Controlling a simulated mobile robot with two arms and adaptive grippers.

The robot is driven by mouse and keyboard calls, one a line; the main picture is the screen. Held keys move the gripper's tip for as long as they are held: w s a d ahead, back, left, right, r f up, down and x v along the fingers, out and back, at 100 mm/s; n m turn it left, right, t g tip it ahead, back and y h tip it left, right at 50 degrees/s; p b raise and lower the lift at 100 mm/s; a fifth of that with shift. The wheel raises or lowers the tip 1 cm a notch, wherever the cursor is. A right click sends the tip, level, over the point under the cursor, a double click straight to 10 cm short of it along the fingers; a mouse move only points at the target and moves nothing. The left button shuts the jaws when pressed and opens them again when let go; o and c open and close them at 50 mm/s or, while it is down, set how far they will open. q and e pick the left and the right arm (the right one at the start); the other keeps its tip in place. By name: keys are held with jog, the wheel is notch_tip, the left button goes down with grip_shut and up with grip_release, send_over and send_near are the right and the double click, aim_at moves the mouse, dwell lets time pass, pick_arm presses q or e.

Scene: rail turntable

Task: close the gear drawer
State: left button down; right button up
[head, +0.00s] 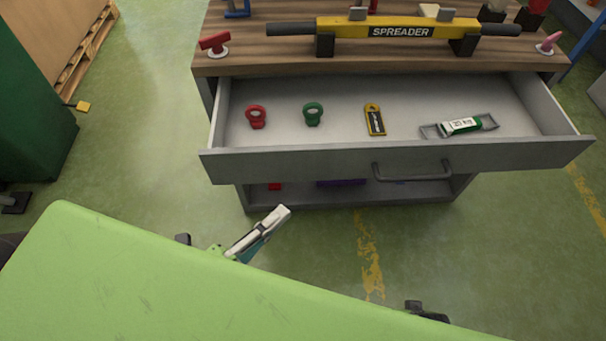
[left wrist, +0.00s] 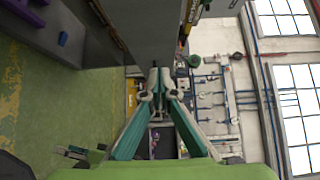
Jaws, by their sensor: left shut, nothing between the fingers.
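The gear drawer (head: 300,163) is pulled out from the workbench, its inside showing in the head view. Its grey bar handle (head: 412,173) is right of the middle of the front. In the drawer lie a red eye bolt (head: 256,117), a green eye bolt (head: 313,114), a yellow and black tag (head: 375,119) and a green-labelled metal piece (head: 460,126). My left gripper (head: 283,211) is shut and empty, in front of and left of the handle, apart from it. Its fingertips (left wrist: 158,72) meet in the left wrist view, near a grey surface. My right gripper does not show.
The wooden bench top (head: 270,62) carries a yellow spreader bar (head: 390,28) and a red shackle-like piece (head: 214,41). A lower shelf (head: 300,198) is under the drawer. A green cabinet (head: 35,130) stands left. The floor (head: 140,140) between it and the bench is clear.

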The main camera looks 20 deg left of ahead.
aim_at(315, 162)
pick_arm(q)
jog(key=x, duration=0.3)
jog(key=a+x, duration=0.1)
jog(key=x, duration=0.5)
jog(key=shift+w+a+f, duration=0.1)
jog(key=shift+w+a, duration=0.15)
jog(key=shift+w, duration=0.5)
jog(key=shift+w+a, duration=0.2)
jog(key=shift+w, duration=0.35)
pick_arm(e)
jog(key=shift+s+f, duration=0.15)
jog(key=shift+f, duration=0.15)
pick_arm(q)
jog(key=shift+a, duration=0.15)
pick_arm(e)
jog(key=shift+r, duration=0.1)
